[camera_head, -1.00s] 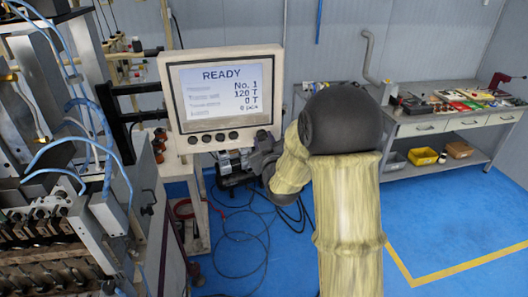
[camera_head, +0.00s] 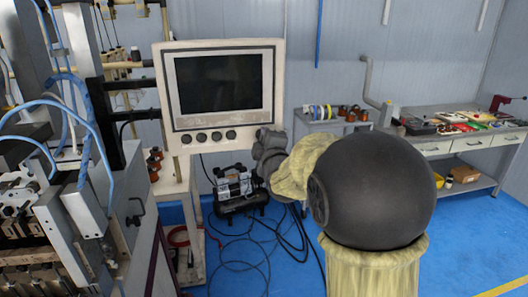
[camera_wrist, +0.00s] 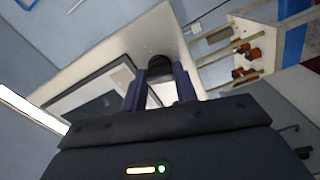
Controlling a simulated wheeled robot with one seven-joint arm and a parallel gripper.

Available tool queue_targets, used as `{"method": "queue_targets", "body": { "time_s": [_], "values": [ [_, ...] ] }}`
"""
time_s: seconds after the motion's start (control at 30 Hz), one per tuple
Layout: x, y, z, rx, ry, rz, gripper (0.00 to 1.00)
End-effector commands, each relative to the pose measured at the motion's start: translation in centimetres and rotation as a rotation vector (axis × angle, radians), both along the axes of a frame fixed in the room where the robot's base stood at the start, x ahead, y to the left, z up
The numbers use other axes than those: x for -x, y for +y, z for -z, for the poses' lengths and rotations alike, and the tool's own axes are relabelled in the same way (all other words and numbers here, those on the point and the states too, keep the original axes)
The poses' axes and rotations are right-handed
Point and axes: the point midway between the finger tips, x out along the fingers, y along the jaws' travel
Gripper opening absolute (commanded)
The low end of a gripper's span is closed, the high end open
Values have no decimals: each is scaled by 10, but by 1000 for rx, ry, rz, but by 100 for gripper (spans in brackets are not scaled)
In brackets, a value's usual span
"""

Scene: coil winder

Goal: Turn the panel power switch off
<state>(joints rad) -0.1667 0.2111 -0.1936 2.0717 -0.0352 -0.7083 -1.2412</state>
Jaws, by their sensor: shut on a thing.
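The panel (camera_head: 279,70) is a beige box with a dark, blank screen (camera_head: 222,84) and a row of several dark knobs (camera_head: 201,137) along its lower edge. In the wrist view, the panel's pale face (camera_wrist: 150,38) fills the upper middle, with its dark screen (camera_wrist: 95,98) to the left. My gripper (camera_wrist: 160,82) is at the panel, its two fingers on either side of a dark round switch knob (camera_wrist: 160,66) and shut on it. In the head view, my wrist is at the panel's lower right corner, and the fingers cannot be made out.
The winding machine (camera_head: 85,205) with blue hoses stands at the left. A dark motor unit (camera_head: 237,188) and loose cables lie on the blue floor below the panel. A grey workbench (camera_head: 440,145) with tools stands at the back right.

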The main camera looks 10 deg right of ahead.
Motion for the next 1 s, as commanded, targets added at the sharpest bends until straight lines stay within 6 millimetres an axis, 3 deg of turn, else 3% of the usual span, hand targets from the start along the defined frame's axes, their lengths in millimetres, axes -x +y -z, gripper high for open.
{"method": "queue_targets", "body": {
  "time_s": [0.4, 0.93, 0.97, 1.0],
  "values": [
    [0, 0, -1, 243, -6, 2, 6],
    [0, 0, -3, 280, -7, 2, 6],
    [0, 0, -3, 280, -7, 2, 31],
    [0, 0, -3, 280, -7, 2, 39]
  ]
}}
